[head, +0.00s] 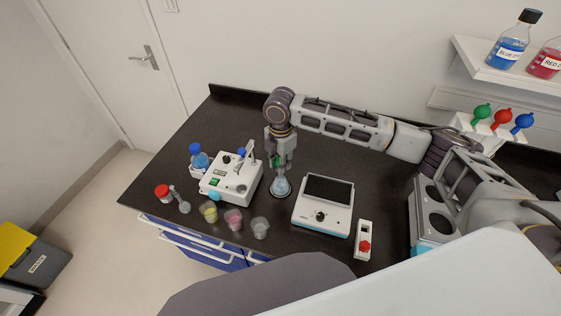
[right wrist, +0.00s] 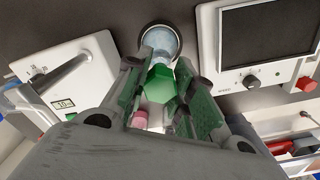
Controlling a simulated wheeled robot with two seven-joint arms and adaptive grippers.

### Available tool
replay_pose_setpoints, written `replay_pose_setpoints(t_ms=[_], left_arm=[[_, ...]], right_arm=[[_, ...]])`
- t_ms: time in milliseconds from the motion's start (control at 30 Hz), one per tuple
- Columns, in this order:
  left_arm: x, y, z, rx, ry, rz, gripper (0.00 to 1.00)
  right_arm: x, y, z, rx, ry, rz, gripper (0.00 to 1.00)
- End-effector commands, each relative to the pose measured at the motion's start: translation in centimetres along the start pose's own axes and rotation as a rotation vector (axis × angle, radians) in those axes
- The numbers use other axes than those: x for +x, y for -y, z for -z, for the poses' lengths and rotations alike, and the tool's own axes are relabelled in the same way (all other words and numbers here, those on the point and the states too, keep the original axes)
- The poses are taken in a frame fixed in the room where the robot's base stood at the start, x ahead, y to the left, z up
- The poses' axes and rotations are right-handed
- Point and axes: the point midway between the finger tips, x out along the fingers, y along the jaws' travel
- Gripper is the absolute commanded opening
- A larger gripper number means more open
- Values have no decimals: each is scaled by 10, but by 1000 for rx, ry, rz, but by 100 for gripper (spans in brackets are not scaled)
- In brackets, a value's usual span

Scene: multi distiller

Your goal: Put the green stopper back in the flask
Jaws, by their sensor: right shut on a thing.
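My right gripper (head: 279,165) points down just above the flask (head: 281,187), a small conical vessel with pale blue liquid on the black bench. The flask also shows in the right wrist view (right wrist: 161,40), beyond the fingertips. The gripper is shut on the green stopper (right wrist: 160,84), which sits between the finger pads. A bit of its green shows in the head view (head: 275,161). The stopper overlaps the flask's near edge in the wrist view; I cannot tell whether they touch. My left gripper is not in view.
A yellow cup (head: 209,211), a pink cup (head: 233,219) and a clear cup (head: 260,228) stand in front. The back bench is clear.

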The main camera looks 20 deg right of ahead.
Motion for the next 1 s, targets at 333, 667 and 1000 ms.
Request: replay_pose_setpoints(t_ms=[333,667,1000], left_arm=[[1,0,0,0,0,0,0],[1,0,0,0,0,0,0],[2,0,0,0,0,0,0]], right_arm=[[4,0,0,0,0,0,17],[8,0,0,0,0,0,17],[11,0,0,0,0,0,39]])
